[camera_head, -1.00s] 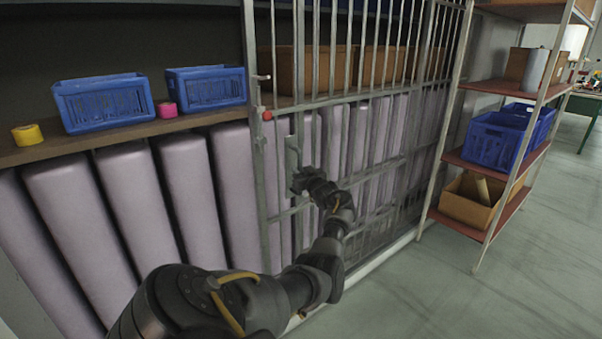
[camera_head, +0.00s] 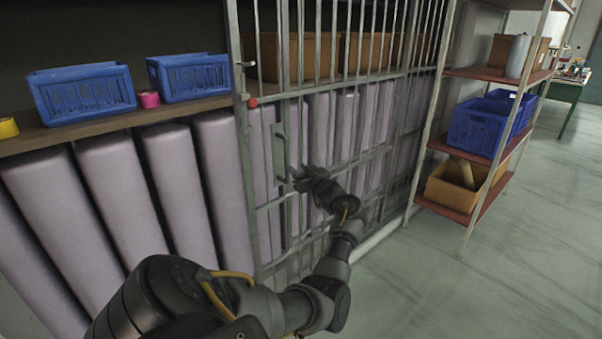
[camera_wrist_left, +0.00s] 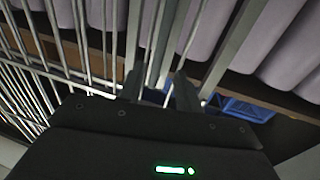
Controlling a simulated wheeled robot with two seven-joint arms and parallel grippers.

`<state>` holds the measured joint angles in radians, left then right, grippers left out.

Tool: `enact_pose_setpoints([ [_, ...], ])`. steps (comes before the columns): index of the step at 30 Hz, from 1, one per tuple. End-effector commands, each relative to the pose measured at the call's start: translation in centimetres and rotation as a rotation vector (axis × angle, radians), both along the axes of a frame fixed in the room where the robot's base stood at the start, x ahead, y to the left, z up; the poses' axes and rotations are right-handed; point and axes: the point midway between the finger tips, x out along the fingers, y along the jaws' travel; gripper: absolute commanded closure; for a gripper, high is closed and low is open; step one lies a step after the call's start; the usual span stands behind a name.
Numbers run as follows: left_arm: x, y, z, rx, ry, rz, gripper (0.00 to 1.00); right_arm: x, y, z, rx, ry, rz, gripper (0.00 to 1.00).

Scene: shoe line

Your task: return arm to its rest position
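My left arm comes in from the bottom of the head view and reaches toward a barred metal gate. My left gripper (camera_head: 296,178) is just below and right of the gate's handle (camera_head: 280,157), apart from it in the picture. In the left wrist view my left gripper (camera_wrist_left: 160,88) shows two dark fingers spread apart with no object held between them. Gate bars (camera_wrist_left: 110,45) are seen beyond the fingers. My right gripper is in neither view.
The gate (camera_head: 345,105) stands before a shelf with cardboard boxes and tall lilac padded pieces (camera_head: 125,185). Blue crates (camera_head: 85,95), pink tape (camera_head: 149,99) and yellow tape (camera_head: 8,128) sit on the left shelf.

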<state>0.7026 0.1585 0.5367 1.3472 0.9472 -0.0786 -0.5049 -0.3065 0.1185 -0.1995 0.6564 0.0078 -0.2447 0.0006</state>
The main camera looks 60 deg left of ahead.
Motion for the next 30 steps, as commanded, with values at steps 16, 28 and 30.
enact_pose_setpoints([
  [16,-0.1,-1.2,0.0,-0.001,0.0,0.001,0.66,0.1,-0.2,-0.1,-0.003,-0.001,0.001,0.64],
  [28,1.4,-2.1,-2.1,0.011,0.056,-0.064,0.66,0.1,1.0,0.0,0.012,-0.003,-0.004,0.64],
  [30,3.0,-3.3,-4.8,0.02,0.119,-0.142,0.66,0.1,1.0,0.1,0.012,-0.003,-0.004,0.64],
])
